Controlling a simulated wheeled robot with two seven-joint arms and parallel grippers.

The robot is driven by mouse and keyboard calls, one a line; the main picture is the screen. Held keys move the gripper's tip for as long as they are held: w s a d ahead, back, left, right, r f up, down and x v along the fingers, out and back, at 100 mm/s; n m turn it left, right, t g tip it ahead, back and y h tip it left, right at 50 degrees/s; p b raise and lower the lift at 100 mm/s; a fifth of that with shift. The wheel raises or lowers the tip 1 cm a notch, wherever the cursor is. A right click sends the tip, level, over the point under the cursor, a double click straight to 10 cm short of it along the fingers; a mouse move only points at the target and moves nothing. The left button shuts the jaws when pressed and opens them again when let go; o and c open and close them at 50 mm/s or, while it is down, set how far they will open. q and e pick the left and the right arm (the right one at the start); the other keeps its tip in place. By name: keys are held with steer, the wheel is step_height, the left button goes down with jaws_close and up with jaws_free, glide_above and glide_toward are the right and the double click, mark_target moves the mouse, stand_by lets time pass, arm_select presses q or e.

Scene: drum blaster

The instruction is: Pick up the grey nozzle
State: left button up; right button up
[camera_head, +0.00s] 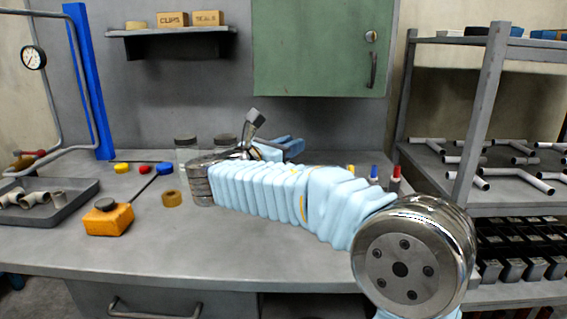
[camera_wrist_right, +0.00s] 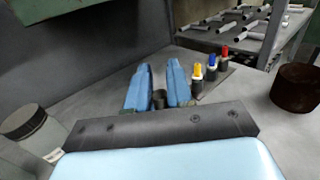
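My right arm reaches across the bench in the head view, with its blue gripper (camera_head: 288,147) beyond the pale blue sleeve. In the right wrist view the two blue fingers (camera_wrist_right: 159,88) are apart. A small dark grey cylinder (camera_wrist_right: 159,99), which looks like the grey nozzle, shows between them. Its lower part is hidden by my gripper's dark plate. I cannot tell whether the fingers touch it or stand apart from it. In the head view my arm hides it. My left gripper is in neither view.
Yellow (camera_wrist_right: 197,75), blue (camera_wrist_right: 211,66) and red (camera_wrist_right: 224,56) tipped pieces stand just right of the fingers. A brown round container (camera_wrist_right: 297,88) is farther right. An orange box (camera_head: 108,218), a tape roll (camera_head: 172,198) and a grey tray (camera_head: 75,205) lie on the left. The front bench is clear.

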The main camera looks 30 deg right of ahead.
jaws_close()
